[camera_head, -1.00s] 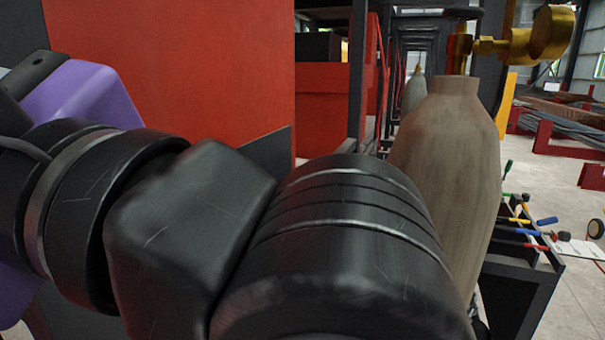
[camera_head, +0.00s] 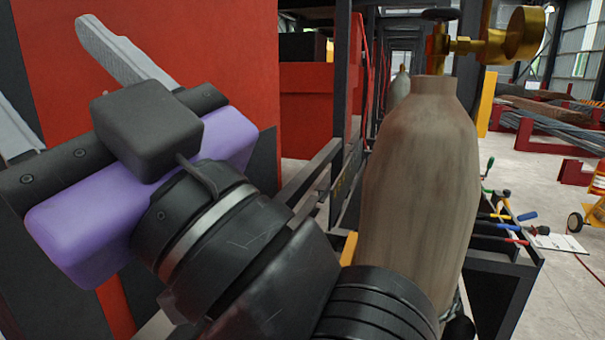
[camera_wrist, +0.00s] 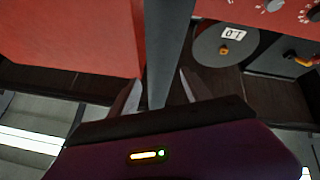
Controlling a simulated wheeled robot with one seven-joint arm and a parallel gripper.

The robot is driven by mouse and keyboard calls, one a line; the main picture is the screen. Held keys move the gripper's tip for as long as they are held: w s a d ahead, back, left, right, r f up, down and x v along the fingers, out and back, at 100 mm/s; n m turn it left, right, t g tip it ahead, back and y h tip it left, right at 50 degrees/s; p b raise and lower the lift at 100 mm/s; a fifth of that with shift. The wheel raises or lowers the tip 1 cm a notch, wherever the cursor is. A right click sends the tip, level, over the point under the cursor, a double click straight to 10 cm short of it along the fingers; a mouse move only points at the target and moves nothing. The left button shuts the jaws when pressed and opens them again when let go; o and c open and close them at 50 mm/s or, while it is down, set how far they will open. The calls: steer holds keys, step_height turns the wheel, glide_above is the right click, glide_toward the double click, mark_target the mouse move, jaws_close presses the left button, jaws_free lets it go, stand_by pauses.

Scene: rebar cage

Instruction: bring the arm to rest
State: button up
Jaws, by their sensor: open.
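My gripper (camera_head: 48,68) is at the upper left of the head view, with a purple body and two pale grey fingers set wide apart. It points up and left, in front of a large red panel, and nothing is seen held in it. In the wrist view the fingers of my gripper (camera_wrist: 160,90) show on either side of a grey upright bar (camera_wrist: 168,50). I cannot tell how far beyond the fingertips that bar is. My black arm links fill the lower middle of the head view.
A tan gas cylinder (camera_head: 418,190) with a brass gauge (camera_head: 522,35) stands close to the right of my arm. A black rack with several coloured-handled tools (camera_head: 505,235) is beyond it. The red panel (camera_head: 190,60) is behind my gripper. Open floor (camera_head: 525,175) shows at right.

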steer(key=w+d+f+m+t+h, duration=0.65)
steer(key=d+f+m+t, duration=0.35)
steer(key=f, duration=0.2)
steer(key=s+d+f+m+t+h, duration=0.1)
steer(key=d+f+m+t+h, duration=0.4)
steer(key=d+f+h, duration=0.7)
steer(key=s+d+f+g+h, duration=0.1)
steer(key=s+d+f+g, duration=0.2)
steer(key=s+d+f, duration=0.2)
steer(key=s+d+f+m+g+h+p, duration=0.1)
steer(key=s+d+f+g+h, duration=0.1)
steer(key=s+f, duration=0.9)
steer(key=s+d+f+m+g+h+p, duration=0.1)
steer(key=s+d+f+g+h, duration=0.1)
steer(key=s+d+f, duration=0.5)
steer(key=s+f+g, duration=0.1)
steer(key=s+f, duration=0.1)
steer(key=s, duration=0.1)
steer(key=shift+s+d+g, duration=0.25)
steer(key=shift+d+g, duration=0.05)
steer(key=shift+g, duration=0.1)
steer(key=shift+f, duration=0.1)
